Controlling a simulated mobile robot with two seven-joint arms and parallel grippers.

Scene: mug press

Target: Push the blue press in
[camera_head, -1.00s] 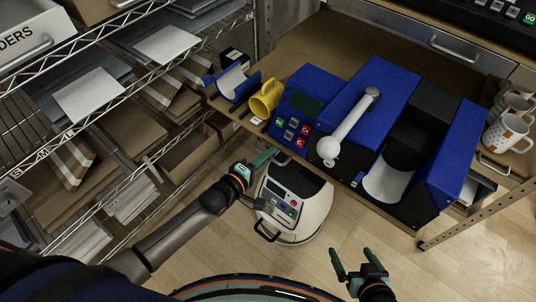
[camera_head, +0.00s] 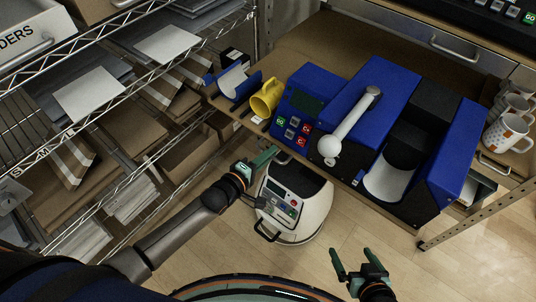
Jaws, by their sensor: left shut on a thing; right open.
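The blue press (camera_head: 374,95) stands on the wooden bench, with its lever and white ball knob (camera_head: 329,146) lying across the top. Its control box (camera_head: 303,110) has a dark screen and green and red buttons. On its right a white curved surface (camera_head: 385,183) shows between dark blocks and a blue side block (camera_head: 456,152). My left gripper (camera_head: 263,160) is in front of the bench edge, below the control box and apart from the press. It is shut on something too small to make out. My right gripper (camera_head: 352,264) is open and empty over the floor.
A yellow mug (camera_head: 265,98) and a blue holder (camera_head: 238,84) are left of the press. White mugs (camera_head: 508,132) stand at the right. A white machine (camera_head: 294,202) is below my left gripper. Wire shelves (camera_head: 100,110) fill the left side. Floor is clear around my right gripper.

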